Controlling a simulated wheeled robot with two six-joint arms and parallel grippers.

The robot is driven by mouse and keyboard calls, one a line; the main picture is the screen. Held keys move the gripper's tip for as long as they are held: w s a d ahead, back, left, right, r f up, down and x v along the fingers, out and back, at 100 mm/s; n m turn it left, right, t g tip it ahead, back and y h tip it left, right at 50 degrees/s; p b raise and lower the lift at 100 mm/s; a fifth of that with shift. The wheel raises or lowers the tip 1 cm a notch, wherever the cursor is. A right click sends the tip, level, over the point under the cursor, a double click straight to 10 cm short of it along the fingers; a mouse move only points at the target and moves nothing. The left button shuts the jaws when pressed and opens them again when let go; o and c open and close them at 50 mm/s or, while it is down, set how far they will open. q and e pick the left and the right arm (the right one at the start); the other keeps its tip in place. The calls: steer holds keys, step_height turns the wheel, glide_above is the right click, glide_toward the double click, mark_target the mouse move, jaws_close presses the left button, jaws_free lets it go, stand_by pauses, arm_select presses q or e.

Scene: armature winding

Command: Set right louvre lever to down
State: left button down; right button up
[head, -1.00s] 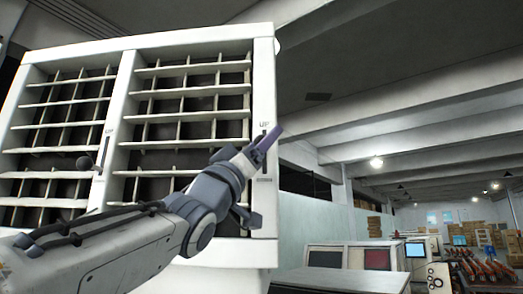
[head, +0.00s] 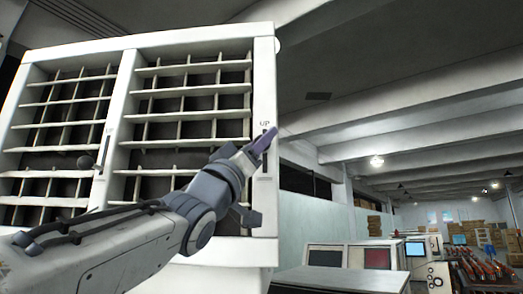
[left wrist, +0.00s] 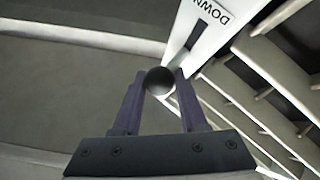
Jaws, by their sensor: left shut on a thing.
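The right louvre lever's round dark knob (left wrist: 160,81) sits between the purple fingers of my left gripper (left wrist: 160,90) in the left wrist view. The fingers are shut on it. In the head view, my left gripper (head: 264,143) is at the upper part of the slot on the right post, just below the "UP" label, and hides the knob. The dark slot (head: 264,166) shows below the fingers. The "DOWN" label (left wrist: 212,12) shows near the slot's end in the left wrist view. My right gripper is not in view.
The white louvre cabinet (head: 200,42) has two banks of slats. A left lever with a dark ball knob (head: 84,163) stands on the middle post. Right of the cabinet are a grey table (head: 340,280) and monitors (head: 378,257). Space right of the post looks open.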

arm_select(q)
steer(key=shift+w+d+f, duration=0.1)
steer(key=shift+w+f, duration=0.15)
stand_by(0.4)
step_height(320, 180, down, 4)
steer(key=b, duration=0.4)
steer(key=shift+w+f, duration=0.1)
steer(key=shift+f, duration=0.05)
steer(key=shift+c, duration=2.1)
jaws_free()
steer(key=shift+r, duration=0.2)
steer(key=shift+s+r, duration=0.1)
steer(key=shift+s, duration=0.1)
steer(key=shift+s, duration=0.1)
